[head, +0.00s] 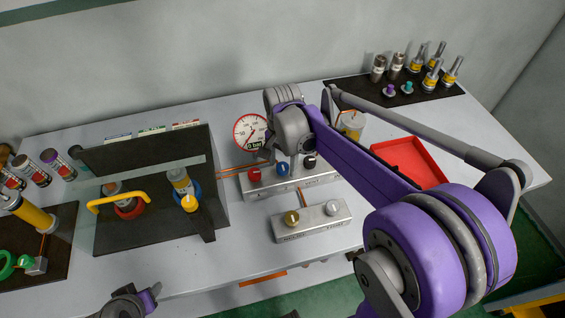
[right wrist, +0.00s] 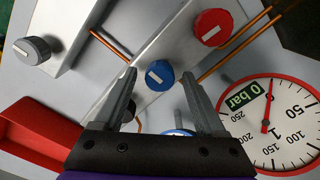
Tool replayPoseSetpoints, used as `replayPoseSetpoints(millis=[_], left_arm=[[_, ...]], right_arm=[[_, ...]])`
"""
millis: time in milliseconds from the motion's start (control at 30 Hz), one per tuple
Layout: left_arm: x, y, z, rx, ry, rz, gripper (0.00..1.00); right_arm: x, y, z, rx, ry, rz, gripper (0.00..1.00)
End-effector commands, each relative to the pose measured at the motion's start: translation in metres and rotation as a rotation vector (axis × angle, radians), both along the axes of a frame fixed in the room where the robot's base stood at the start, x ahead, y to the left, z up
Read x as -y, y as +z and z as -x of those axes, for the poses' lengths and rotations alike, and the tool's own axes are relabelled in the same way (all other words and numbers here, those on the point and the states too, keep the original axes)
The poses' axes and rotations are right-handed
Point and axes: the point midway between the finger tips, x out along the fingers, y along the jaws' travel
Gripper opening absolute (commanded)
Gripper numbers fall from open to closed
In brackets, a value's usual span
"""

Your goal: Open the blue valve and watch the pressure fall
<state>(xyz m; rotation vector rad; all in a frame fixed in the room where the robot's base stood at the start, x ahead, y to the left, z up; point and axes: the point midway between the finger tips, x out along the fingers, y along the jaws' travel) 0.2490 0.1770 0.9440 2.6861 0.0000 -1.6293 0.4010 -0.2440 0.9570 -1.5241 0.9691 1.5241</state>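The blue valve (head: 283,170) is a round knob with a white mark, in the middle of a grey block; it also shows in the right wrist view (right wrist: 160,75). My right gripper (right wrist: 158,84) is open, with one finger on each side of the blue knob; I cannot tell whether they touch it. In the head view my right arm partly hides this gripper. The pressure gauge (head: 250,132), white with a red rim, reads 0 bar; it also shows in the right wrist view (right wrist: 275,120). My left gripper (head: 136,302) is at the bottom edge, its fingers unclear.
A red knob (head: 254,173) and a black knob (head: 309,160) flank the blue one. A nearer block carries a brass knob (head: 291,218) and a grey knob (head: 331,208). A red tray (head: 411,160) lies to the right. A dark panel (head: 150,152) stands left.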

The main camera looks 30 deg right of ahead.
Motion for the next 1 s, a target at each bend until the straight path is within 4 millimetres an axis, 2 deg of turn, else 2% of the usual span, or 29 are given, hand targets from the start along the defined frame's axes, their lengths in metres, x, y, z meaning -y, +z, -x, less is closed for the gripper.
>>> replayPoseSetpoints(millis=[33,300,400,733,1000], left_arm=[[0.0,0.0,0.0,0.0,0.0,0.0,0.5],[0.0,0.0,0.0,0.0,0.0,0.0,0.5],[0.0,0.0,0.0,0.0,0.0,0.0,0.5],[0.0,-0.0009,0.0003,-0.001,0.0,0.0,0.5],[0.0,-0.0044,0.0015,-0.003,0.0,0.0,0.5]], right_arm=[[0.0,0.0001,0.0,0.0,0.0,0.0,0.63],[0.0,0.0002,0.0001,0.0,0.0,0.0,0.14],[0.0,0.0002,0.0001,0.0,0.0,0.0,0.0],[0.0001,0.0001,0.0002,0.0,0.032,0.0,0.0],[0.0001,-0.0003,0.0004,0.0,0.184,0.0,0.0]])
